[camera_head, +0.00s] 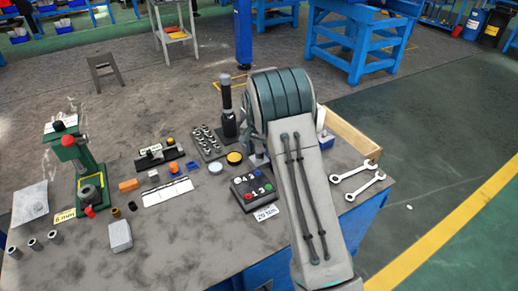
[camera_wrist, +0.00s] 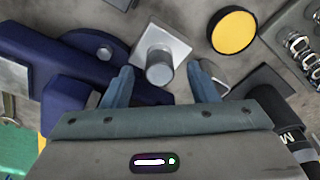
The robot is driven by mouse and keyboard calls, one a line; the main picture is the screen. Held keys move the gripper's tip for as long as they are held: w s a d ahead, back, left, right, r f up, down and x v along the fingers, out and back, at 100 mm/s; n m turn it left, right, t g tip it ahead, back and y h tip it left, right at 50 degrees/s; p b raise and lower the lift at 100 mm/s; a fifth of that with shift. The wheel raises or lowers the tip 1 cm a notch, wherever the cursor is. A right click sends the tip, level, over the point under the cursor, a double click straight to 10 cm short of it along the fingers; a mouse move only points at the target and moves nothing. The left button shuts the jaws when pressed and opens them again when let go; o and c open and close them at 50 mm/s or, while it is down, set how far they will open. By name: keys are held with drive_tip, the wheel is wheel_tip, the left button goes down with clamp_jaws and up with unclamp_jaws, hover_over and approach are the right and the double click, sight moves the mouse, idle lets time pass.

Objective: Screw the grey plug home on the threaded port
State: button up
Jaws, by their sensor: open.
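In the wrist view a light grey square block (camera_wrist: 176,38) carries a short grey cylinder (camera_wrist: 159,72), which looks like the plug or the port; I cannot tell which, and no thread shows. My gripper (camera_wrist: 161,80) is open, with one blue-grey finger on each side of the cylinder and a gap visible to both. Another rounded grey piece shows partly behind the right fingertip; I cannot tell what it is. In the head view my arm hides most of the gripper and the block.
A dark blue bracket (camera_wrist: 60,62) lies close left of the fingers. A yellow disc (camera_wrist: 234,32) and a tray of small metal parts (camera_head: 207,143) are nearby. A button box (camera_head: 252,190), two wrenches (camera_head: 358,180) and a green press (camera_head: 84,170) stand on the bench (camera_head: 180,240). Its front is fairly clear.

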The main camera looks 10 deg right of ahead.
drive_tip(key=shift+s+a+r+p, duration=0.15)
drive_tip(key=shift+r+p, duration=0.45)
drive_tip(key=shift+r, duration=0.5)
drive_tip(key=shift+s+d+r+p, duration=0.1)
drive_tip(key=shift+r+p, duration=0.45)
drive_tip(key=shift+r, duration=0.55)
wheel_tip(320, 180, up, 14)
drive_tip(key=s+a, duration=0.1)
drive_tip(key=s+d+r+n+p, duration=0.1)
drive_tip(key=s+r+n, duration=0.35)
drive_tip(key=s, duration=1.25)
drive_tip(key=s+f+n+t+p, duration=0.1)
drive_tip(key=s+n, duration=0.1)
drive_tip(key=s, duration=1.6)
drive_tip(key=shift+f+t+y, duration=0.15)
drive_tip(key=shift+t+y, duration=0.15)
drive_tip(key=shift+y, duration=0.1)
